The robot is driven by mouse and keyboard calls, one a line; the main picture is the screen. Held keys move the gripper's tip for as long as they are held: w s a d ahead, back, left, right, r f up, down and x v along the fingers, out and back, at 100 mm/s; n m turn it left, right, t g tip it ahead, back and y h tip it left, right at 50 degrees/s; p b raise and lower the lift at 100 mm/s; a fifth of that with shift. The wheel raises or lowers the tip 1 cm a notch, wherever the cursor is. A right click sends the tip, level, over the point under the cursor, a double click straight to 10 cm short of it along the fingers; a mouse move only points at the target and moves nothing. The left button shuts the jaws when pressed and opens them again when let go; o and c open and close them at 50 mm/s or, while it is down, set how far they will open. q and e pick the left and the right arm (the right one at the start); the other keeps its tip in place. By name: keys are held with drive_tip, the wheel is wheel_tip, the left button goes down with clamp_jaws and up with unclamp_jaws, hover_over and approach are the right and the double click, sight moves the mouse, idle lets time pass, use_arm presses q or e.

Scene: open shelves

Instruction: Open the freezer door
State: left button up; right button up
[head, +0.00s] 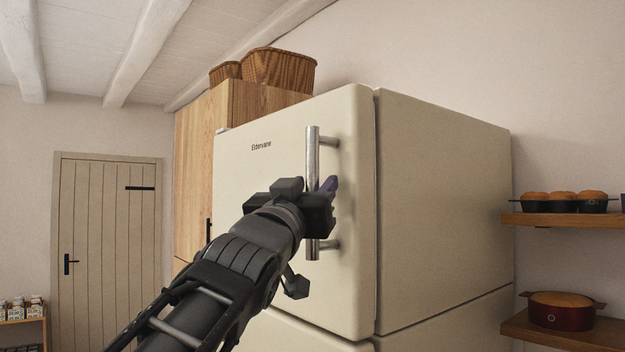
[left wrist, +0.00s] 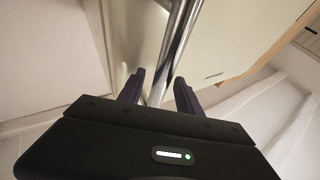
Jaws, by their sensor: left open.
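The cream freezer door (head: 272,165) is the upper door of the fridge and is shut against the body. Its vertical metal bar handle (head: 312,155) stands near the door's right edge. My left gripper (head: 322,193) is at the middle of the handle and covers part of it in the head view. In the left wrist view the handle (left wrist: 172,50) runs between the two open fingers of my left gripper (left wrist: 160,92). The fingers are apart, one on each side of the bar; whether either touches it I cannot tell. My right gripper is not in view.
A wooden cabinet (head: 188,180) stands left of the fridge, with wicker baskets (head: 280,69) on top. Shelves on the right hold a muffin pan (head: 562,204) and a red pot (head: 560,312). A plank door (head: 108,230) is at the far left.

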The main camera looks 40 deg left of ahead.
use_arm(q)
clamp_jaws()
idle(0.4)
idle(1.0)
